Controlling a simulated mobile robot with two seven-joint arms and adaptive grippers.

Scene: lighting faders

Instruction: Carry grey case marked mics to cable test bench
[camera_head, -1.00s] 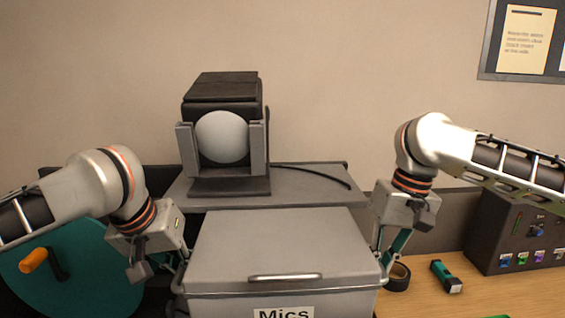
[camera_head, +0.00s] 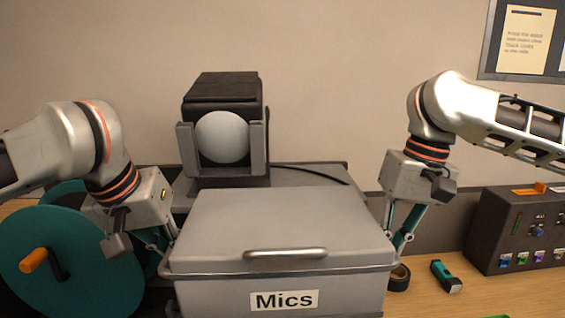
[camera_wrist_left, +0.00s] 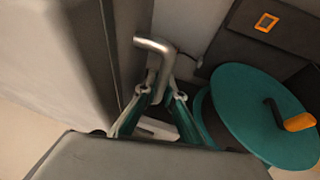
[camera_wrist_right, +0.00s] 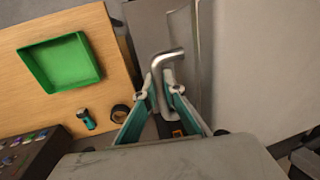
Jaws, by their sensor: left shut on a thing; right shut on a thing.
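The grey case (camera_head: 215,290) has a white label reading "Mics" and a metal handle on its front. It hangs between my two grippers, in front of a grey shelf. My left gripper (camera_head: 168,250) is at the case's left side, shut on a bent metal side handle (camera_wrist_left: 155,48), clearer in the left wrist view (camera_wrist_left: 160,92). My right gripper (camera_head: 396,258) is at the right side, shut on the matching side handle (camera_wrist_right: 168,58), as the right wrist view (camera_wrist_right: 160,88) shows. The wooden bench (camera_head: 500,297) lies to the right; I cannot tell whether it is the cable test bench.
A black stage lamp (camera_head: 222,100) stands on the grey shelf (camera_head: 300,176) behind the case. A teal cable reel (camera_head: 95,262) is at left. The bench bears a tape roll (camera_head: 399,278), a small teal tool (camera_head: 446,276), a dark control box (camera_head: 520,228) and a green tray (camera_wrist_right: 62,62).

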